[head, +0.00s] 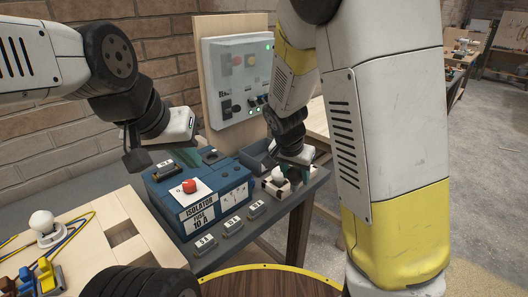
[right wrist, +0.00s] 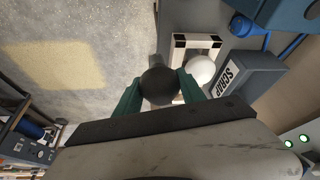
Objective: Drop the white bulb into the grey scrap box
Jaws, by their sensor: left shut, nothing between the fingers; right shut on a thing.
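A white bulb (head: 278,173) sits in a black-and-white holder (head: 268,184) on the grey bench. In the right wrist view the white bulb (right wrist: 201,70) is just right of my fingers. My right gripper (head: 296,178) is shut on a dark round thing (right wrist: 159,85), its green fingers on either side of it, above the holder. The grey scrap box (right wrist: 244,80), labelled SCRAP, stands beside the holder; in the head view it shows behind it (head: 254,158). Another white bulb (head: 42,222) stands in a socket on the wooden board. My left gripper (head: 135,160) is shut and empty, above the bench.
A blue isolator box (head: 200,205) with a red button stands mid-bench, with several labelled fuses (head: 231,226) in front. A grey panel (head: 238,80) stands at the back. Wires and coloured parts (head: 35,275) lie on the board. A round wooden top (head: 275,284) is at the front.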

